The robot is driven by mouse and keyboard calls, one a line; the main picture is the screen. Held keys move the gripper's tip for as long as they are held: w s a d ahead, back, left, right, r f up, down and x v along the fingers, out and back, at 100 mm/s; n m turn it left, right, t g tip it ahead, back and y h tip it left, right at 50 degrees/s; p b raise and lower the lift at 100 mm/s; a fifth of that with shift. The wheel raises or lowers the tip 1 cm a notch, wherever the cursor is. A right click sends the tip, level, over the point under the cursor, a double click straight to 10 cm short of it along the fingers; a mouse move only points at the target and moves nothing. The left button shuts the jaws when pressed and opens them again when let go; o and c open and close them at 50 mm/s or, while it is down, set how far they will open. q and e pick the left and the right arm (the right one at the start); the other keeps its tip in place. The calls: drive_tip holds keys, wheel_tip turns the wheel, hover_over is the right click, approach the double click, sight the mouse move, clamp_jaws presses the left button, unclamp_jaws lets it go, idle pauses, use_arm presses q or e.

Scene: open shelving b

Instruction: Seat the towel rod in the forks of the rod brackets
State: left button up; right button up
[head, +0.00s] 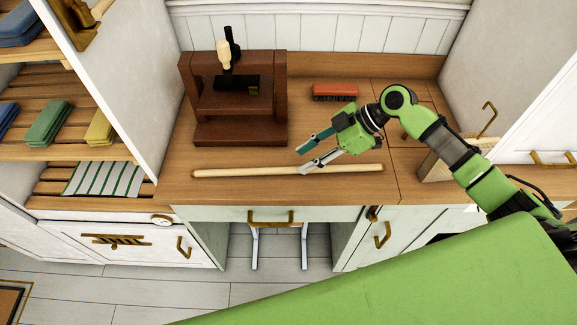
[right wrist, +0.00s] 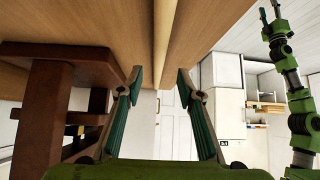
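The towel rod (head: 245,173) is a long pale wooden rod lying along the front of the wooden counter. My right gripper (head: 301,160) is open at the rod, its fingers spread across it near its middle. In the right wrist view the rod (right wrist: 161,30) runs lengthwise between the two open fingers (right wrist: 160,82), which do not visibly grip it. A green arm, seemingly my left, shows at the right of that view; its small gripper end (right wrist: 270,10) is unclear. I cannot identify the rod brackets with certainty; a brass hook (head: 488,118) is on the right side panel.
A dark red-brown wooden stand (head: 200,95) holding a black tool is behind the rod's left part. A red brush (head: 335,91) lies at the back. A pale wooden block (head: 436,165) is at right. Left shelves hold folded cloths (head: 48,122). Counter between stand and brush is clear.

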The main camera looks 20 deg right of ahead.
sight(289, 168)
drive_tip(key=shift+w+a+f, duration=0.15)
drive_tip(key=shift+a+f, duration=0.05)
drive_tip(key=p+x, duration=0.2)
drive_tip(key=x, duration=0.2)
drive_tip(key=shift+f+p, duration=0.1)
drive_tip(key=shift+p, duration=0.3)
drive_tip(key=shift+a+f, duration=0.15)
drive_tip(key=shift+f, duration=0.3)
use_arm(q)
drive_tip(key=r, duration=0.1)
drive_tip(key=w+r, duration=0.1)
drive_tip(key=r, duration=0.1)
drive_tip(key=shift+w+d, duration=0.1)
drive_tip(key=shift+w, duration=0.2)
use_arm(e)
clamp_jaws()
